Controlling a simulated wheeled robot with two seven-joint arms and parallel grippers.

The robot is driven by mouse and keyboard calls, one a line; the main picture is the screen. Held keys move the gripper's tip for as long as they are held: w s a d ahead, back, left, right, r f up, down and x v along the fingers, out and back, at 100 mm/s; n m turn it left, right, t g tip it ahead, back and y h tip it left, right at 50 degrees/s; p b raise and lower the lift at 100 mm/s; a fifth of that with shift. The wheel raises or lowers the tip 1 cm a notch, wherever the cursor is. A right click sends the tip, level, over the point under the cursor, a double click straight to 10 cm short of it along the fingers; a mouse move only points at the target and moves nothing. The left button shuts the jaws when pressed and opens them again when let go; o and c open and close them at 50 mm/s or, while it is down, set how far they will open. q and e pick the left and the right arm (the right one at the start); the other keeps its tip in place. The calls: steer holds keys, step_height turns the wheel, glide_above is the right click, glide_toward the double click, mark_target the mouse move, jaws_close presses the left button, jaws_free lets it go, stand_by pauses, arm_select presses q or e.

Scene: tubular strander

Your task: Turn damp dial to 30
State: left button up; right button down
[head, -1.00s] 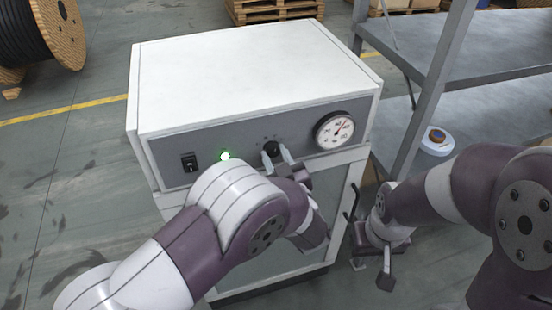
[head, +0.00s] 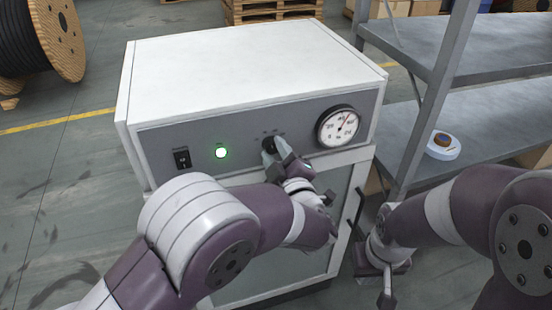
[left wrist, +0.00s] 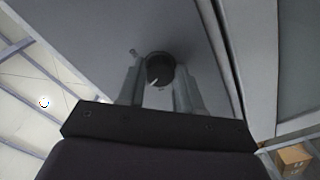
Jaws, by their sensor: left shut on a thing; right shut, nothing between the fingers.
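The damp dial is a small black knob (head: 268,145) on the grey front panel of a white cabinet (head: 250,75). It also shows in the left wrist view (left wrist: 159,66), between the two fingers, with a pale pointer mark toward the lower left. My left gripper (head: 275,153) is shut on the knob, one finger on each side of it. The scale marks around the knob are too small to read. My right gripper (head: 382,280) is low to the right, beside the cabinet's front, with nothing seen in it; its fingers are partly unclear.
A cable reel (head: 45,40) is at far left.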

steer(key=shift+f, duration=0.15)
stand_by(0.3)
arm_select(q)
steer(key=o, duration=1)
steer(key=shift+o, duration=0.2)
steer(key=shift+f, duration=0.1)
arm_select(e)
steer(key=shift+s, duration=0.1)
